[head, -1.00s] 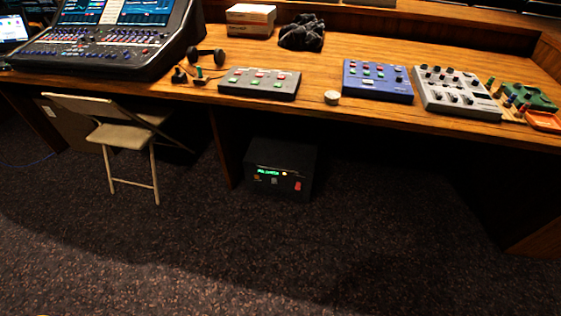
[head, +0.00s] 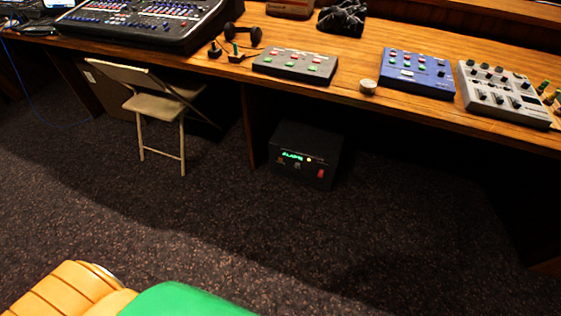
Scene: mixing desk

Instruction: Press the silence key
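No key marked silence can be read in the head view. A black box (head: 315,177) stands on the floor under the desk. Its front has a lit green display (head: 292,155) whose text is too small to read surely, a small orange light, a red switch (head: 320,173) and small dim keys (head: 297,165). On the desk are a grey button box (head: 296,64) with red and green keys and a blue button box (head: 418,72) with coloured keys. Neither of my grippers is in view.
A folding chair (head: 155,104) stands left of the black box. The desk (head: 345,104) overhangs it. A grey mixer (head: 503,94) and a large console (head: 145,20) stand on top. Carpet in front is clear, except orange (head: 75,288) and green (head: 182,299) shapes close at the bottom, unidentified.

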